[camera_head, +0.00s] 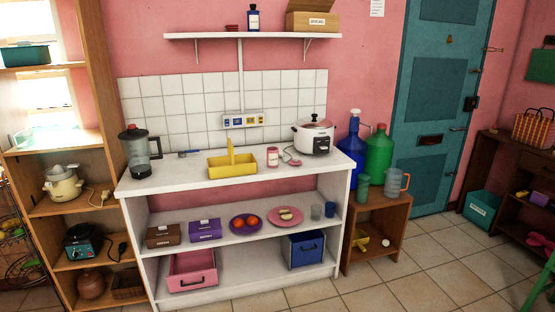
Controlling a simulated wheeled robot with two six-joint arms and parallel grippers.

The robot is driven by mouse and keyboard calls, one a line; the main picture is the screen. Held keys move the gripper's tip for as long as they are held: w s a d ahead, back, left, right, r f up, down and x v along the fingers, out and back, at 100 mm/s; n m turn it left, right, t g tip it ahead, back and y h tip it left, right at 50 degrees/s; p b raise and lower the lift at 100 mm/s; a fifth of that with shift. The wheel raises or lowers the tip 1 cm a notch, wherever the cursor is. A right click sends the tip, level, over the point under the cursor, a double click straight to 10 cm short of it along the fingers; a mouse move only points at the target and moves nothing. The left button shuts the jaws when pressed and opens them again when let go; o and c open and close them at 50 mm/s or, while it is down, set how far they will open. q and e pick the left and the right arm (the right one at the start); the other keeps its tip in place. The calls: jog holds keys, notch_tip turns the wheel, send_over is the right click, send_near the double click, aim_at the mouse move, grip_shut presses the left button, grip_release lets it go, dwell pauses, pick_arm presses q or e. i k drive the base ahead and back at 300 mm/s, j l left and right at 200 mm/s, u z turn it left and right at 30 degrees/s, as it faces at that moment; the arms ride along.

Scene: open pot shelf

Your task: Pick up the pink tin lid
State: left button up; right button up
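A small pink tin (272,157) with a pale label stands upright on the white counter, right of the yellow basket. Its top looks covered, but it is too small to tell the lid from the body. A small flat pink thing (296,163) lies on the counter just right of it, beside the rice cooker's cord; I cannot tell whether it is a lid. Neither of my grippers is in view.
On the white counter (185,180) stand a blender (134,149), a yellow basket (232,166) and a white rice cooker (313,136). Boxes, plates and cups fill the shelf below. Blue (354,140) and green (378,154) jugs stand to the right. The tiled floor is open at right.

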aim_at(296, 161)
jog(key=i+l+z, duration=0.1)
jog(key=i, duration=0.75)
jog(key=i+l+z, duration=0.15)
jog(key=i, duration=0.75)
jog(key=l, duration=0.1)
